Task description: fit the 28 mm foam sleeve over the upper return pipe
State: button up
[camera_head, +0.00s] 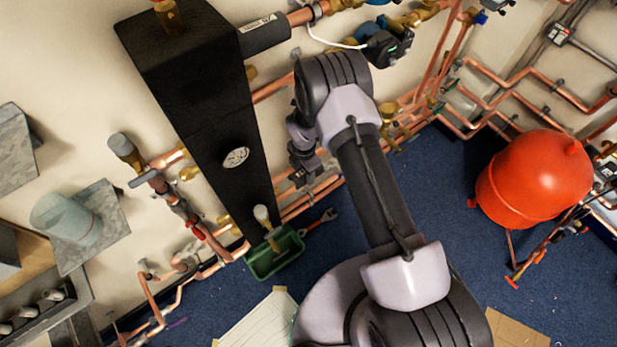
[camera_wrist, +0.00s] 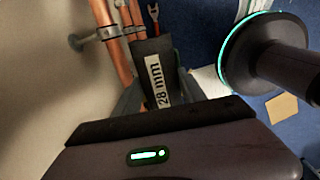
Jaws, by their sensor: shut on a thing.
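In the wrist view, a dark foam sleeve (camera_wrist: 148,47) with a white "28 mm" label is held between the fingers of my gripper (camera_wrist: 158,92). Copper pipes (camera_wrist: 110,42) run close along its left side; I cannot tell whether it touches them. In the head view, my gripper (camera_head: 303,163) is near the wall pipes, right of the black column, and the held sleeve is not clearly visible. A copper pipe (camera_head: 272,89) leaves the column above my gripper. Higher up, another pipe (camera_head: 300,17) carries a dark labelled sleeve (camera_head: 264,34). I cannot tell which pipe is the upper return.
The tall black column (camera_head: 190,80) bears a gauge (camera_head: 236,157). A green tray (camera_head: 275,256) stands at its foot, with a red wrench (camera_head: 320,221) beside it. A red tank (camera_head: 535,182) stands at the right. Blue floor (camera_head: 440,190) is open between arm and tank.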

jog(key=w+a+b, duration=0.1)
jog(key=w, duration=0.1)
jog(key=w+a+f+b, duration=0.1)
jog(key=w+b, duration=0.1)
jog(key=w+a+f+b, duration=0.1)
jog(key=w+a+b, duration=0.1)
jog(key=shift+w, duration=0.15)
jog(key=shift+f+b, duration=1.85)
jog(key=shift+f, duration=0.4)
jog(key=shift+f+b, duration=0.2)
jog(key=shift+b, duration=0.1)
jog(key=o, duration=1.4)
